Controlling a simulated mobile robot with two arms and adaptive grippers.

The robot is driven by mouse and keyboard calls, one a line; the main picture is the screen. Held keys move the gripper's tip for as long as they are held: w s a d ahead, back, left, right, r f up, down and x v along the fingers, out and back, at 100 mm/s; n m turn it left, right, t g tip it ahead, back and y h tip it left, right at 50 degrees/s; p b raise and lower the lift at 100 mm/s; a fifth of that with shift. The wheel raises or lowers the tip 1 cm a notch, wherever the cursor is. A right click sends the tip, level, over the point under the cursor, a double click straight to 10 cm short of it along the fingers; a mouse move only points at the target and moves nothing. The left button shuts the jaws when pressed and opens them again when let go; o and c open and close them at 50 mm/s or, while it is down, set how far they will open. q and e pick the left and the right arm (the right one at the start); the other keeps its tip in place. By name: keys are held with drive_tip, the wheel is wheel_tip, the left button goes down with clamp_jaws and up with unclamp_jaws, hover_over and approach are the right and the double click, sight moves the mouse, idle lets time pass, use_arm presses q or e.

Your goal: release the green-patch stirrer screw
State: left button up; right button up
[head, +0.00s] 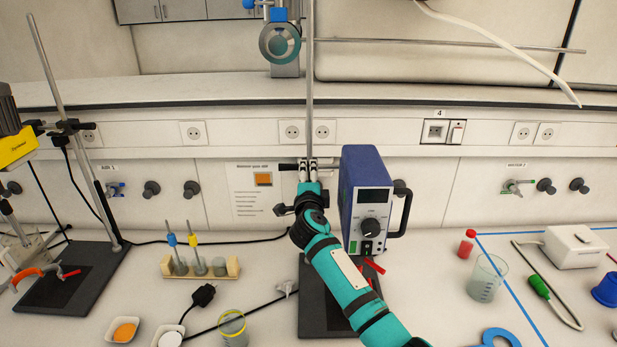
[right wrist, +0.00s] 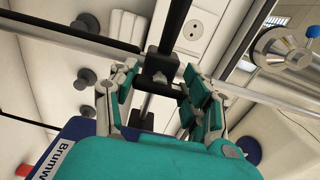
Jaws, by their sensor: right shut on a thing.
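My right gripper (head: 308,167) is at the upright metal rod (head: 309,90) in the middle of the bench, left of the blue control box. In the right wrist view its fingers (right wrist: 160,84) stand either side of a black clamp block (right wrist: 161,64) and its small dark screw (right wrist: 160,78). It is shut on this screw; the exact contact is partly hidden. A yellow and black stirrer motor (head: 17,145) hangs at the far left on another stand, with a black clamp (head: 68,127). I cannot make out a green patch on any screw. My left gripper is not in view.
The blue control box (head: 366,195) stands close beside my right gripper. A wooden rack (head: 200,268), a glass beaker (head: 486,278), a red-capped bottle (head: 466,244) and a white device (head: 575,246) stand on the bench. A horizontal rod (head: 450,43) crosses above.

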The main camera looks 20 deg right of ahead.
drive_tip(key=o, duration=1.2)
drive_tip(key=v, duration=1.2)
drive_tip(key=shift+r, duration=0.1)
